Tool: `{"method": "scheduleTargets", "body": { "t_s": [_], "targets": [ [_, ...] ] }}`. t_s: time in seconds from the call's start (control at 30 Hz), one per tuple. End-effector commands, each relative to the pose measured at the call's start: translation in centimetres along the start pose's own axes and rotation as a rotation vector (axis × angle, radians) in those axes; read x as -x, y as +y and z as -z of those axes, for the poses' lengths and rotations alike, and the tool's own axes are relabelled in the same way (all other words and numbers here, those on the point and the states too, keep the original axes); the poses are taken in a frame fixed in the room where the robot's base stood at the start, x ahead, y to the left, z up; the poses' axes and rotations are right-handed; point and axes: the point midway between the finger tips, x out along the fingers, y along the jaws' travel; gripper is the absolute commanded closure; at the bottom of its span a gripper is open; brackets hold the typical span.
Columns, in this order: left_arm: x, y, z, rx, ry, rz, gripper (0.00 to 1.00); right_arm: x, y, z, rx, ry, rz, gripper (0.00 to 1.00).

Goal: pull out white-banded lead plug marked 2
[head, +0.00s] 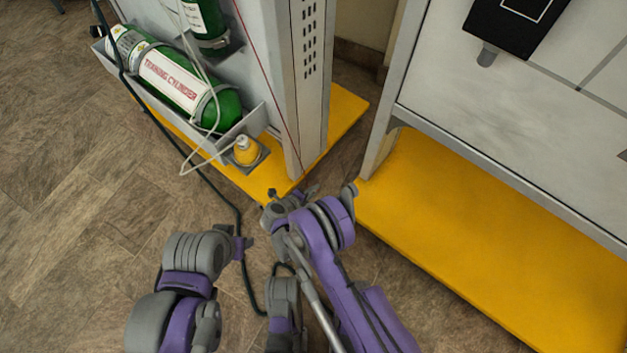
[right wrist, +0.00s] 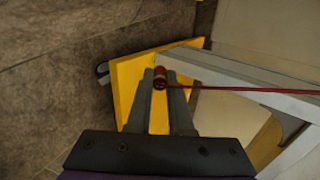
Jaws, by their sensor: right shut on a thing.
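In the right wrist view, a small red plug (right wrist: 160,77) with a darker end sits between the fingertips of my right gripper (right wrist: 161,84). The gripper is shut on it. A thin red lead (right wrist: 250,89) runs from it to the right. I cannot make out a white band or a number on the plug. No socket shows at the plug. In the head view, the red lead (head: 265,82) comes down past the cabinet towards my right gripper (head: 287,200); the plug is hidden there. My left gripper (head: 243,244) is at lower left, its fingers unclear.
A green training cylinder (head: 180,86) lies in a grey tray on the cabinet's left side. A yellow bottle (head: 246,150) stands beside it. A dark hose (head: 196,170) passes near my left gripper. Yellow base plates (head: 450,240) edge the cabinets.

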Motion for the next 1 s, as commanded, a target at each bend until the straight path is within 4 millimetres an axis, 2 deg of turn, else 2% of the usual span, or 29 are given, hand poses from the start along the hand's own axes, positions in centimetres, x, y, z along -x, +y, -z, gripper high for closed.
{"method": "scheduleTargets", "body": {
  "t_s": [0.17, 0.2, 0.4, 0.77, 0.87, 1.0],
  "targets": [
    [0.0, 0.0, 0.0, 0.000, 0.000, 0.000, 0.50, 0.0, 0.0, 0.0, 0.000, 0.000, 0.000, 1.00],
    [0.0, 0.0, 0.0, 0.000, 0.000, 0.000, 0.50, 0.0, 0.0, 0.0, 0.000, 0.000, 0.000, 0.80],
    [0.0, 0.0, 0.0, 0.000, 0.000, 0.000, 0.50, 0.0, 0.0, 0.0, 0.000, 0.000, 0.000, 0.46],
    [0.1, 0.0, 0.0, 0.000, 0.000, 0.000, 0.50, 0.6, 0.0, -0.1, 0.001, -0.001, 0.000, 0.46],
    [0.4, 0.0, 0.1, 0.000, -0.001, 0.000, 0.50, 1.9, -0.1, -0.1, 0.001, -0.003, -0.001, 0.46],
    [1.0, 0.0, 0.2, 0.000, -0.001, 0.000, 0.50, 4.9, -0.1, -0.1, 0.002, -0.004, -0.001, 0.46]
  ]
}}
